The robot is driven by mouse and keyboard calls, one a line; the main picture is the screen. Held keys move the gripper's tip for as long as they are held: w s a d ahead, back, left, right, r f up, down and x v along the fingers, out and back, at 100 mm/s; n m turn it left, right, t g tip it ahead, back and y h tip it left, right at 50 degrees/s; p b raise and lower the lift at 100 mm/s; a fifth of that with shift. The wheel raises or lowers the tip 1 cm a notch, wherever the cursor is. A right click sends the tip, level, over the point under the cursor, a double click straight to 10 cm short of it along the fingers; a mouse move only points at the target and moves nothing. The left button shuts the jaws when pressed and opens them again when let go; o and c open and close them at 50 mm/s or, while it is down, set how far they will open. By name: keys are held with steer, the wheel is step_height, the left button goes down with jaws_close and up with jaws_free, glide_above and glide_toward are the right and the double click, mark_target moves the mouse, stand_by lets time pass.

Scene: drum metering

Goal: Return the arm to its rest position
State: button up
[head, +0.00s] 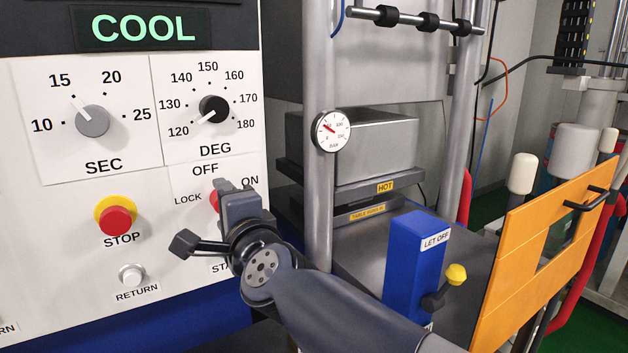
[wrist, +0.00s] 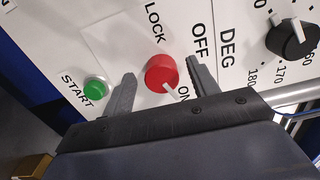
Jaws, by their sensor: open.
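My gripper (wrist: 162,72) is open in front of the control panel, with its two dark fingers apart. In the wrist view the red rotary knob (wrist: 160,72) shows between the fingers, with gaps on both sides. Its white pointer is towards ON. I cannot tell how far the fingertips are from the panel. In the head view my gripper (head: 238,203) covers most of the red knob (head: 214,201), and my arm reaches in from the lower right. The green START button (wrist: 95,90) is left of the fingers in the wrist view; in the head view my arm hides it.
The panel has a COOL display (head: 144,28), a SEC dial (head: 92,121), a DEG dial (head: 214,109), a red STOP button (head: 117,220) and a RETURN button (head: 131,274). A steel column (head: 318,220), blue LET OFF box (head: 405,275) and orange board (head: 520,275) stand to the right.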

steer(key=shift+w+a, duration=0.2)
steer(key=shift+w, duration=0.1)
steer(key=p+v, duration=0.3)
steer(key=v, duration=0.8)
steer(key=w+a+n+p, duration=0.5)
steer(key=w+n, duration=0.4)
steer(key=n, duration=0.9)
steer(key=shift+w+f+p, duration=0.3)
steer(key=shift+p, duration=0.15)
